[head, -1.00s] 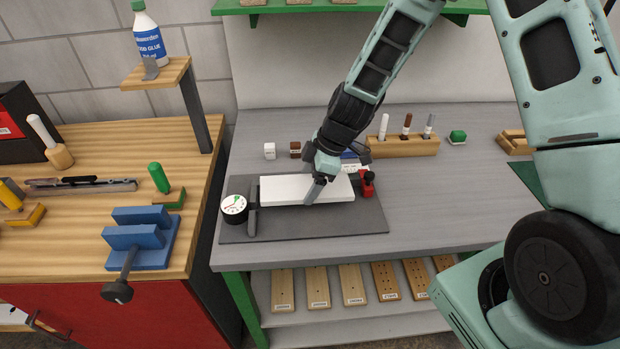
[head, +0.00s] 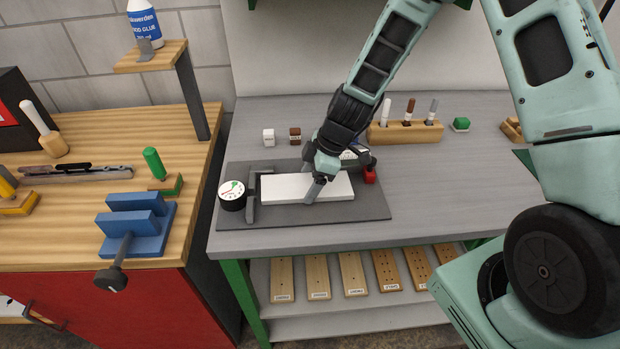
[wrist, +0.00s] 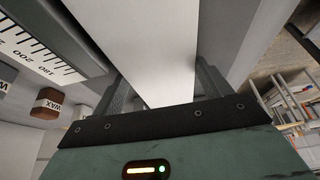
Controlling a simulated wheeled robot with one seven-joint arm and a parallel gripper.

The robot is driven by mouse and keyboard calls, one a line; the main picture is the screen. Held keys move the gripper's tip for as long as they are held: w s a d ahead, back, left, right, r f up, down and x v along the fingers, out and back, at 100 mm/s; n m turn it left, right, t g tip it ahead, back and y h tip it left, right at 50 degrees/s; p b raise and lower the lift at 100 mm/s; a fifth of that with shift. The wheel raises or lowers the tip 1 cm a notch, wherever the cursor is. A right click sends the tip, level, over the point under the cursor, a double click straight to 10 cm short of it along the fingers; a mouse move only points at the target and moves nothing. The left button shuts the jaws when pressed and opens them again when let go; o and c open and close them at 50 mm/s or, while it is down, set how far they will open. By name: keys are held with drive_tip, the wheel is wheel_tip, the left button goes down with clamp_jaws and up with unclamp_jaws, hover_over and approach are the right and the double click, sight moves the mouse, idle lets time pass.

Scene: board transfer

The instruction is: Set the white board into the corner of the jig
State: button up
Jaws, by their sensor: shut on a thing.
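The white board (head: 283,188) lies lengthwise over the dark jig plate (head: 300,217) on the grey bench. Its left end is close to the grey upright stop (head: 251,196) of the jig; I cannot tell whether they touch. My gripper (head: 315,187) is shut on the board near its middle, one finger showing on the front side. In the wrist view the white board (wrist: 150,45) runs between both fingers. The back edge of the board and the jig behind it are partly hidden by my gripper.
A round dial gauge (head: 232,195) stands left of the stop. A red clamp-like piece (head: 370,174) is at the plate's right. Small white and brown blocks (head: 295,136) and a wooden marker holder (head: 404,132) stand behind. The bench front strip is clear.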

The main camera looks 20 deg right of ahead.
drive_tip(key=shift+w+a, duration=0.2)
drive_tip(key=shift+a, duration=0.45)
drive_tip(key=shift+w+b, duration=0.3)
drive_tip(key=shift+w, duration=0.15)
idle(1.2)
drive_tip(key=shift+r, duration=0.1)
drive_tip(key=o, duration=1.2)
drive_tip(key=shift+d+r, duration=0.1)
drive_tip(key=shift+d, duration=0.05)
drive_tip(key=b+v, duration=0.2)
drive_tip(key=v, duration=1.5)
drive_tip(key=shift+s, duration=0.1)
